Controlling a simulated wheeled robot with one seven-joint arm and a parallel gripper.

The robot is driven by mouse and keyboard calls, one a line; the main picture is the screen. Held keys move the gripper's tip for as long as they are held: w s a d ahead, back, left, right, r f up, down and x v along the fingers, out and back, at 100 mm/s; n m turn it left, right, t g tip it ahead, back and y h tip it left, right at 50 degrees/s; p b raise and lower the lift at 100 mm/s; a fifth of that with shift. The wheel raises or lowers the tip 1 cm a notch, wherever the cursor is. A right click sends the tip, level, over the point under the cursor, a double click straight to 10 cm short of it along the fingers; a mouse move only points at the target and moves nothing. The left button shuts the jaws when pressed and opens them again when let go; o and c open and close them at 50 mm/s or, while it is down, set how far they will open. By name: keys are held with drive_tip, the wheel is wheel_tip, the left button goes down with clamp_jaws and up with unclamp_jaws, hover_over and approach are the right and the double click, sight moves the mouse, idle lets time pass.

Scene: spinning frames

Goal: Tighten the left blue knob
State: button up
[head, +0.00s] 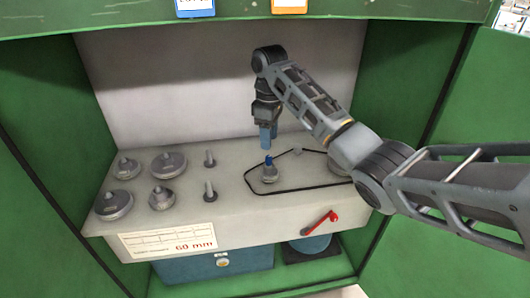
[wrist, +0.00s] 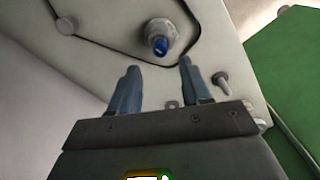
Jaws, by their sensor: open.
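The blue knob (head: 269,160) stands upright on a grey round base on the bench top, inside a black belt loop. It also shows in the wrist view (wrist: 160,45), just beyond my fingertips and between their lines. My gripper (head: 268,132) points down above and slightly behind the knob in the head view. In the wrist view my gripper (wrist: 158,65) has its two blue-grey fingers spread apart, with nothing between them. The fingers look apart from the knob. No second blue knob is clearly visible; my arm covers the right part of the bench.
Several grey pulleys (head: 171,165) and two upright pins (head: 209,159) stand on the left of the bench (head: 235,210). A red lever (head: 322,222) is on the front face. Green cabinet walls (head: 40,120) enclose both sides. A blue box (head: 215,264) sits below.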

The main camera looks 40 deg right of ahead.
sight(269, 156)
drive_tip(key=shift+f, duration=3.55)
clamp_jaws()
